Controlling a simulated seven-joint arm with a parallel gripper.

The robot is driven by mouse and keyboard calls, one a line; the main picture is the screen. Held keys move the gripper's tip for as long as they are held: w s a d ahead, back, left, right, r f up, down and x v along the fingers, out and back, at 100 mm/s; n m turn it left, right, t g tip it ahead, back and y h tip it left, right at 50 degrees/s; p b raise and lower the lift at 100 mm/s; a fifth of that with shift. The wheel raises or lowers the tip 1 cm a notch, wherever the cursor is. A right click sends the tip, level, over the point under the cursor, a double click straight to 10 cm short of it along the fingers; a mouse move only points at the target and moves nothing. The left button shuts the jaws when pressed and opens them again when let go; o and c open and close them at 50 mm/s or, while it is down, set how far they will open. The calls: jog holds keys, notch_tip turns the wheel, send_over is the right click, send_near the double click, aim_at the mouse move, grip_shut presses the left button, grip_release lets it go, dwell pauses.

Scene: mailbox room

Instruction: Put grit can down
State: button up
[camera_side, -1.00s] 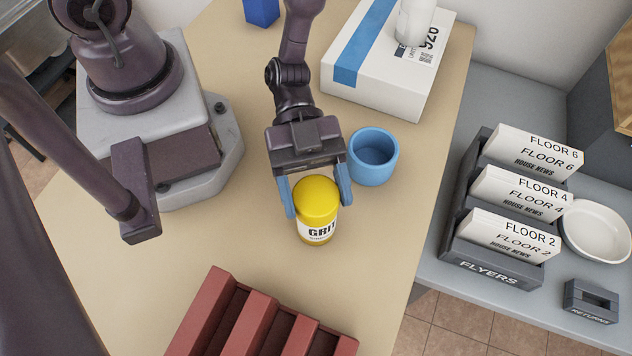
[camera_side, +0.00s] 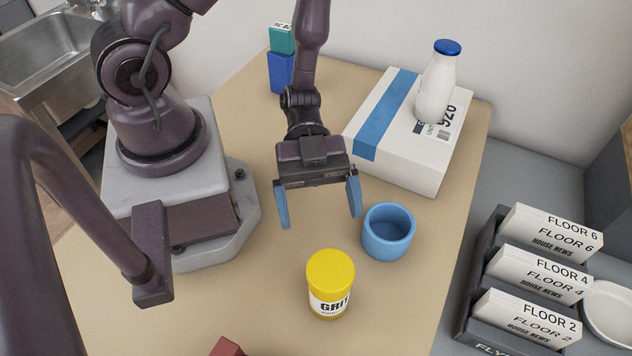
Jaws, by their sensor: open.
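The grit can (camera_side: 330,284) is a yellow can with a yellow lid and a white band lettered GRIT. It stands upright on the tan table, in the lower middle of the side view. My gripper (camera_side: 319,215) is open and empty, with its two blue fingers spread wide. It hangs above and behind the can, apart from it. Nothing hides the can.
A blue cup (camera_side: 388,231) stands right of my gripper. Behind it a white parcel (camera_side: 400,165) carries a white bottle (camera_side: 437,82). Blue and teal boxes (camera_side: 281,72) stand at the back. The flyer rack (camera_side: 492,338) is at right. A red corner (camera_side: 227,347) shows at the bottom.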

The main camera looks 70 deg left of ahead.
jog(key=w+a+r+n+t+y, duration=0.3)
jog(key=w+a+r+t+y, duration=0.25)
jog(key=w+a, duration=0.2)
jog(key=w+a+r+n+t+y, duration=0.4)
jog(key=w+a+y, duration=0.3)
jog(key=w, duration=0.1)
jog(key=s+a+r+n+y, duration=0.45)
jog(key=r+n, duration=0.25)
jog(key=r, duration=0.3)
jog(key=s+d+r+n+g+h, duration=0.2)
jog(key=s+d+r+n, duration=0.2)
jog(key=s, duration=0.6)
jog(key=shift+n+h, duration=0.3)
jog(key=shift+n, duration=0.5)
